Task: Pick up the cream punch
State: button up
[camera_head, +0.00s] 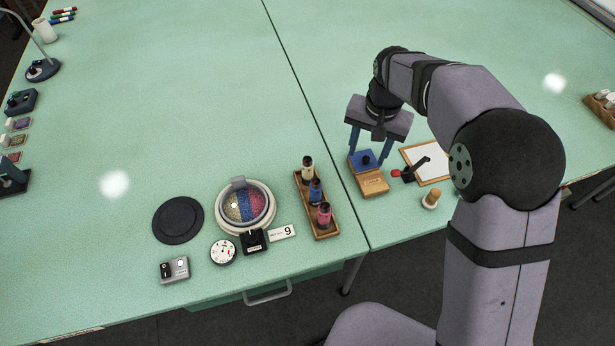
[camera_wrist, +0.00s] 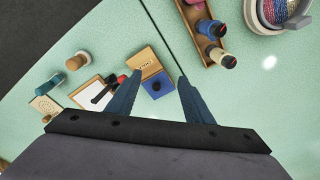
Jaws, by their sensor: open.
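The cream punch (camera_head: 307,171) has a pale cream body and a dark top. It stands at the far end of a wooden rack (camera_head: 331,233), behind a blue punch (camera_head: 316,190) and a pink punch (camera_head: 324,214). In the wrist view the cream punch (camera_wrist: 217,55) is at the rack's lower end, right of my fingers. My gripper (camera_head: 368,154) is open and empty, pointing down, to the right of the rack. Its blue fingers appear over a wooden block with a blue top and black knob (camera_wrist: 156,85). The punch's foot is hidden by the rack.
A round bowl with coloured sections (camera_head: 246,212) stands left of the rack. A framed white board with a black-and-red tool (camera_head: 409,173) and a small wooden peg (camera_head: 430,199) lie right of the block. The green table behind the rack is clear.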

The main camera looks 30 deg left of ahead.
jog(key=b, duration=0.2)
send_over(307, 170)
jog(key=w, duration=0.4)
notch_tip(307, 170, down, 4)
jog(key=f, duration=0.1)
jog(key=shift+s+a+r, duration=0.2)
jog(key=shift+s+a, duration=0.3)
jog(key=shift+s, duration=0.2)
jog(key=shift+s+d+m+g+h+p, duration=0.2)
jog(key=shift+s+m+g+h+p, duration=0.1)
jog(key=shift+s+m+g, duration=0.15)
jog(key=shift+s+f+p, duration=0.15)
jog(key=shift+f+p, duration=0.6)
jog(key=shift+f, duration=1.1)
jog(key=shift+s+f+p, duration=0.1)
jog(key=shift+f+p, duration=0.65)
jog(key=shift+f, duration=1.1)
jog(key=c, duration=1.1)
